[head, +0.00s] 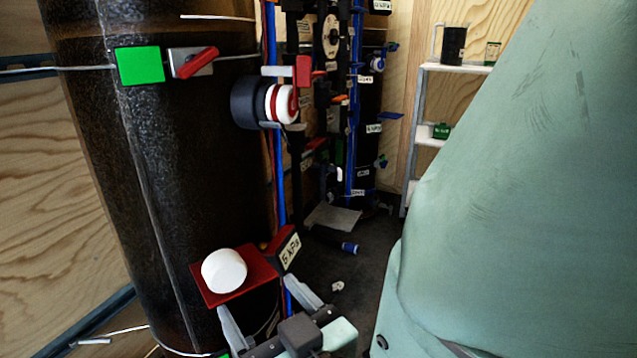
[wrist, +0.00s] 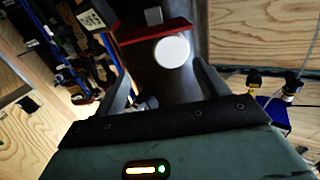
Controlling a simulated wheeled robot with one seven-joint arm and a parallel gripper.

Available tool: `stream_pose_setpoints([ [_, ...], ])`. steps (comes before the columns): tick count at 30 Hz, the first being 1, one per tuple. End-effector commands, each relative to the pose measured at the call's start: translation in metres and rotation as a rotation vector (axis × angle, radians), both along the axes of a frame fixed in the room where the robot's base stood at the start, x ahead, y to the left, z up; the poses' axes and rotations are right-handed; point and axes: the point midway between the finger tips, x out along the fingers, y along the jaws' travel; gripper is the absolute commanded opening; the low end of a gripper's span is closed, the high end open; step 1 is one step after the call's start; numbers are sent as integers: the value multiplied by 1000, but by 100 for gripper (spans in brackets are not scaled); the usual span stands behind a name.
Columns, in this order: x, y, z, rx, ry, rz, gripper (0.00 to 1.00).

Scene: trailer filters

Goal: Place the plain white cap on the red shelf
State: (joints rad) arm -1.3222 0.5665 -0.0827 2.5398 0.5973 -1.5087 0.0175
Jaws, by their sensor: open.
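The plain white cap (head: 224,270) rests on the red shelf (head: 262,269), which juts from the large dark cylinder. In the wrist view the white cap (wrist: 172,51) shows ahead, between and beyond my fingers, with the red shelf (wrist: 155,31) next to it. My gripper (head: 270,306) is open and empty, in front of the shelf and below it in the head view. The fingers (wrist: 162,80) are spread wide in the wrist view and appear apart from the cap.
The dark cylinder (head: 190,150) carries a green block (head: 139,66) and a red-handled valve (head: 195,63). A sign (head: 290,250) stands beside the shelf. Pipes and valves crowd the middle. A white rack (head: 432,110) stands at the back. Dark floor (head: 345,265) is mostly clear.

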Motion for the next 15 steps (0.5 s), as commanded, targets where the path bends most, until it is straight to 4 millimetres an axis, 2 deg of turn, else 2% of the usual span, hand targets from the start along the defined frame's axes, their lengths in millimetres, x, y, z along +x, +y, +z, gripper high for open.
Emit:
stream_pose_setpoints([
  [5,10,-8,-11,-47,143,-11,73],
  [9,17,-21,-29,-140,371,-1,73],
  [15,4,-52,-43,-313,674,47,73],
])
